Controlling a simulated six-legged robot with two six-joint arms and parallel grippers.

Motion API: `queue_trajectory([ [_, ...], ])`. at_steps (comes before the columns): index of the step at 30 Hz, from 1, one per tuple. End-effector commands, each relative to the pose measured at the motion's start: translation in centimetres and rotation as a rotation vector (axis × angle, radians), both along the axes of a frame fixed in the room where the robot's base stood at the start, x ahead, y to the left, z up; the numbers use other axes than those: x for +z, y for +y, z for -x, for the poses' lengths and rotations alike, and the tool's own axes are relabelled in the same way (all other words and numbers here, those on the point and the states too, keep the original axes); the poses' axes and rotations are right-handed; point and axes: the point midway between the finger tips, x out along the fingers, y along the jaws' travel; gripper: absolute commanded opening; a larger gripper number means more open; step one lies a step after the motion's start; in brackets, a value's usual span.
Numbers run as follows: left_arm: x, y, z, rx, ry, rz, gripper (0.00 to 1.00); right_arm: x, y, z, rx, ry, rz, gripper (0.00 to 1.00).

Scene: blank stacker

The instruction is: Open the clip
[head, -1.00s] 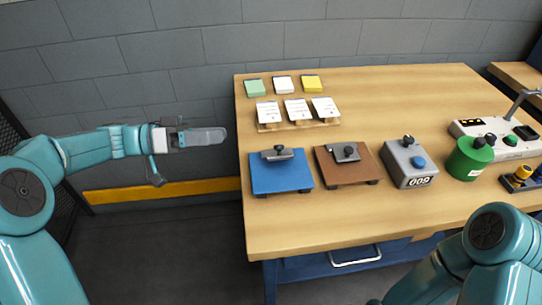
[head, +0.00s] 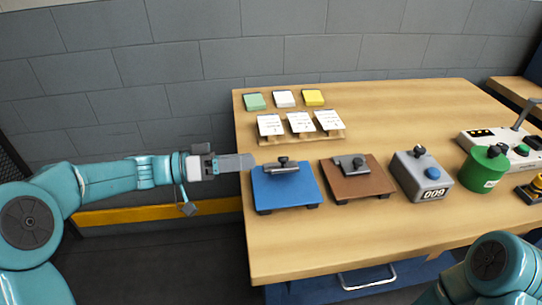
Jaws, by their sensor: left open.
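A blue board (head: 285,188) lies near the table's left edge, with a grey metal clip (head: 281,169) and a black knob at its back edge. A brown board (head: 357,180) to its right has a similar grey clip (head: 351,163) with a knob. Both clips look shut down on their boards. My left gripper (head: 238,163) is open and empty, just left of the blue board, its fingertips pointing right toward the clip. It appears apart from the clip, though the depth gap is hard to judge. My right gripper is out of view; only part of that arm shows at lower right.
Behind the boards, a wooden rack (head: 300,136) holds white cards, with green, white and yellow pads behind it. To the right stand a grey box (head: 422,175) marked 009, a green canister (head: 484,168) and a white control panel (head: 503,148). The table front is clear.

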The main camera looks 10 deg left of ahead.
Motion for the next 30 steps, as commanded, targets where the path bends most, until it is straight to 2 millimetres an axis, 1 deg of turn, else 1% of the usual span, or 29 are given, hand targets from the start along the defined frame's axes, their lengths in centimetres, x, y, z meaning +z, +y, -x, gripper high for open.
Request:
queue_trajectory([
  [1,0.1,-1.2,-0.3,-0.006,-0.001,-0.001,0.48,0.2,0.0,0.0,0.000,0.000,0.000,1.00],
  [3,0.1,-2.6,-0.8,-0.006,-0.001,0.000,0.48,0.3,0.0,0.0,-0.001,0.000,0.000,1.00],
  [6,0.1,-4.2,-1.3,-0.004,-0.001,0.000,0.48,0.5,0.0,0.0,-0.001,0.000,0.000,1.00],
  [9,0.1,-5.3,-1.8,-0.004,-0.002,-0.001,0.48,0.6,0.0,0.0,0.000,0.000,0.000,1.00],
  [14,0.1,-6.1,-2.1,-0.001,-0.002,0.000,0.48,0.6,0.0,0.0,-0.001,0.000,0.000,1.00],
  [21,0.0,-6.1,-2.1,0.000,-0.002,-0.001,0.48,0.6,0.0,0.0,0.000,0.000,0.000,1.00],
  [22,0.0,-6.1,-2.1,0.000,-0.002,-0.001,0.41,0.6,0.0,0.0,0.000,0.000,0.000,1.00],
  [23,0.0,-6.1,-2.1,0.000,-0.002,-0.001,0.32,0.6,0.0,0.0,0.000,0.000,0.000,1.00],
  [24,0.0,-6.1,-2.1,0.000,-0.002,-0.001,0.18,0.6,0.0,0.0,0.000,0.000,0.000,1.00],
  [26,0.0,-6.1,-2.1,-0.001,-0.002,-0.001,0.00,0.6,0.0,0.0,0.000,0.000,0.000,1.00],
  [30,0.0,-6.1,-2.1,-0.001,-0.001,-0.001,0.00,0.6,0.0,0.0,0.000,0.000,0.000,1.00],
])
